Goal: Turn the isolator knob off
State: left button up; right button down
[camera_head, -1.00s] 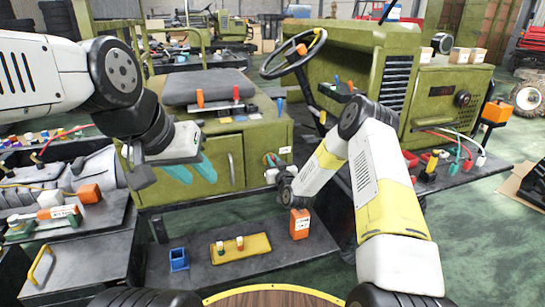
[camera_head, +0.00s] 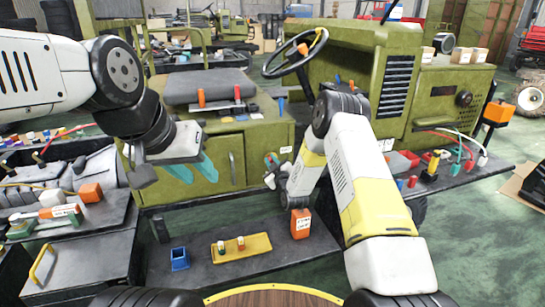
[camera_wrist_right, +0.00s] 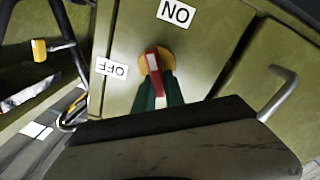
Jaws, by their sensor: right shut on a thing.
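The isolator knob (camera_wrist_right: 151,61) is a red handle on a round yellow disc, set on the olive-green cabinet side. In the right wrist view its handle stands nearly upright, tilted slightly left at the top. A white ON label (camera_wrist_right: 176,12) is above it to the right and an OFF label (camera_wrist_right: 111,68) to its left. My right gripper (camera_wrist_right: 155,88) has its green fingers closed around the handle. In the head view the knob (camera_head: 271,159) is small and partly hidden by that gripper. My left gripper (camera_head: 194,170) hangs open and empty before the cabinet door.
A metal door handle (camera_wrist_right: 278,95) sticks out right of the knob in the wrist view. A low shelf (camera_head: 205,270) below carries a blue holder (camera_head: 179,259), a yellow tray (camera_head: 262,247) and an orange box (camera_head: 300,224). The steering wheel (camera_head: 296,53) is above.

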jog(key=n, duration=0.5)
jog(key=shift+s+a+f+n, duration=0.15)
jog(key=shift+a+f+n, duration=0.15)
jog(key=shift+a+f, duration=0.1)
jog(key=n, duration=0.2)
jog(key=f+n, duration=0.1)
jog(key=n, duration=0.2)
jog(key=shift+n, duration=0.3)
jog(key=c, duration=1.4)
grip_release()
jog(key=v, duration=0.8)
jog(key=shift+r, duration=0.2)
